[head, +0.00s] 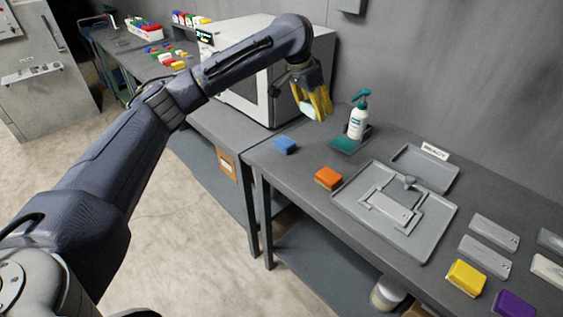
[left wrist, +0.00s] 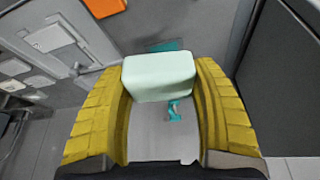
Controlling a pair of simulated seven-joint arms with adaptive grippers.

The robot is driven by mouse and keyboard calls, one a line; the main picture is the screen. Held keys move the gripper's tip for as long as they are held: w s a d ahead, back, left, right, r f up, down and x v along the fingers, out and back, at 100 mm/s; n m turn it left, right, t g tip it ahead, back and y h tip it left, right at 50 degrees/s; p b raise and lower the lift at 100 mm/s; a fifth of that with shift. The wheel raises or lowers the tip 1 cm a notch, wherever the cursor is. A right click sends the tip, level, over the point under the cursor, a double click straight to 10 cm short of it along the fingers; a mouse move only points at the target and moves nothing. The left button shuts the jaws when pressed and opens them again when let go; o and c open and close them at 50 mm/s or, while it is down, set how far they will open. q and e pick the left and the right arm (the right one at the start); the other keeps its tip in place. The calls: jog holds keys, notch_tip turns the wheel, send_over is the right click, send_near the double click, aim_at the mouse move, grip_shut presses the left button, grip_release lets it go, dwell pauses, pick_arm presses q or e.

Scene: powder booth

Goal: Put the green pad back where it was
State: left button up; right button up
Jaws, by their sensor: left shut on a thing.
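The green pad, a pale mint block (left wrist: 158,78), sits between the two yellow fingers of my left gripper (left wrist: 160,100) in the left wrist view. In the head view my left gripper (head: 314,108) is shut on this pad (head: 308,111) and holds it above the table's back left part, left of the spray bottle. The fingers hide part of the pad there. My right gripper is in neither view.
A white spray bottle (head: 356,121) with a teal head stands by a teal mat (head: 344,146). Blue (head: 285,145), orange (head: 328,178), yellow (head: 466,277) and purple (head: 512,304) blocks lie on the table around a grey tray (head: 437,228). A white machine (head: 246,100) stands at left.

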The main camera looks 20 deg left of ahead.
aim_at(308, 161)
pick_arm(q)
jog(key=shift+a+n, duration=0.4)
jog(key=shift+a, duration=0.05)
jog(key=shift+w+f+n+y, duration=0.1)
jog(key=shift+f+n+y, duration=0.2)
jog(key=shift+n, duration=0.2)
notch_tip(308, 161, down, 20)
jog(key=shift+r, duration=0.25)
jog(key=shift+f, duration=0.1)
jog(key=o, duration=1)
jog(key=shift+o, duration=0.2)
jog(key=v, duration=1.2)
